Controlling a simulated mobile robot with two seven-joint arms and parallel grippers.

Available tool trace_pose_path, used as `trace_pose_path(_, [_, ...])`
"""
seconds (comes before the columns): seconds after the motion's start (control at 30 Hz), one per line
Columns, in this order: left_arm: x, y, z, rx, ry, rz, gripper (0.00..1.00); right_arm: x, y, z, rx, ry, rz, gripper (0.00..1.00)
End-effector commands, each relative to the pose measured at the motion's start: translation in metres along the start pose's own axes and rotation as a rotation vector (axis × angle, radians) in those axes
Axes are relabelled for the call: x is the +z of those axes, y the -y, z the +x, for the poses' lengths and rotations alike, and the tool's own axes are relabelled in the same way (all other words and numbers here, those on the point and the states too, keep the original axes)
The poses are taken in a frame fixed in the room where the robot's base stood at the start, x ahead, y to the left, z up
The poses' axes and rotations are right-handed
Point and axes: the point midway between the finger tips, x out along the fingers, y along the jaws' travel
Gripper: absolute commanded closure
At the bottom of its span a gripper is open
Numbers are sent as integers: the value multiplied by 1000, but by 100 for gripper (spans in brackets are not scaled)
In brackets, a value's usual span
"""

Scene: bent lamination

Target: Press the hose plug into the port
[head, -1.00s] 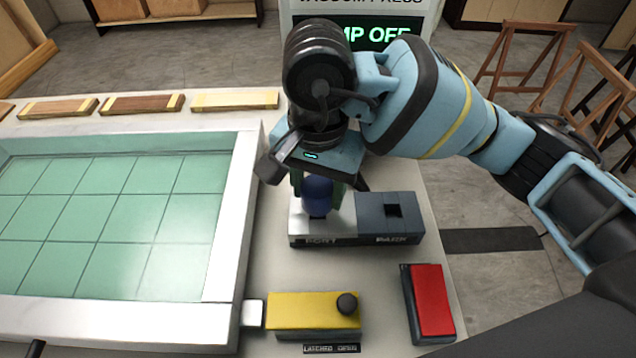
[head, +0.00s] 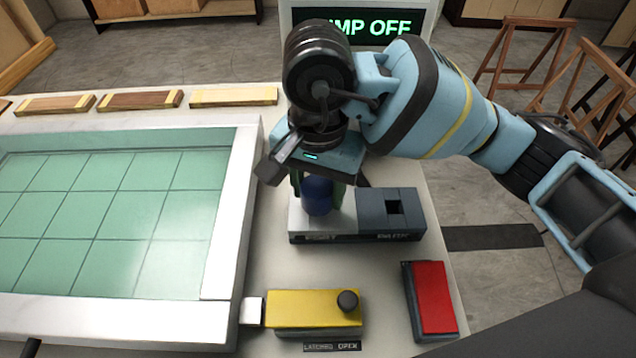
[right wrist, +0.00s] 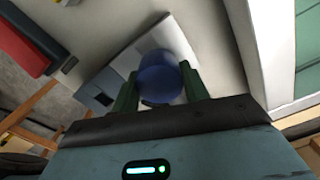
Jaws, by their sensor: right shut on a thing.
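The hose plug (head: 317,197) is a blue rounded cylinder. My right gripper (head: 318,188) is shut on it from above, with green fingers on either side. The plug stands roughly upright at the pale port block (head: 335,225), which is labelled PORT. The plug and fingers hide the port opening, so I cannot tell how far in the plug sits. In the right wrist view the plug (right wrist: 160,76) is between the fingers (right wrist: 160,88), with the pale block (right wrist: 177,37) behind it. My left gripper is not in view.
A yellow box (head: 305,308) with a black knob and a red block (head: 433,298) stand in front. The green-bedded press frame (head: 222,250) is at left. A screen (head: 380,28) reads PUMP OFF.

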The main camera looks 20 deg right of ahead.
Motion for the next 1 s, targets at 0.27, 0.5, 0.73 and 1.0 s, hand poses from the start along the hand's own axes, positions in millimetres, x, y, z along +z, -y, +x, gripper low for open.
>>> trace_pose_path(0.27, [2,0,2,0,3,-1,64,0,0,3,0,0,0,80])
trace_pose_path(0.5, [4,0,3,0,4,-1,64,0,0,6,0,0,0,80])
trace_pose_path(0.73, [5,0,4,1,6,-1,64,0,0,8,0,0,0,80])
trace_pose_path(1.0, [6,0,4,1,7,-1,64,0,0,9,0,0,0,80])
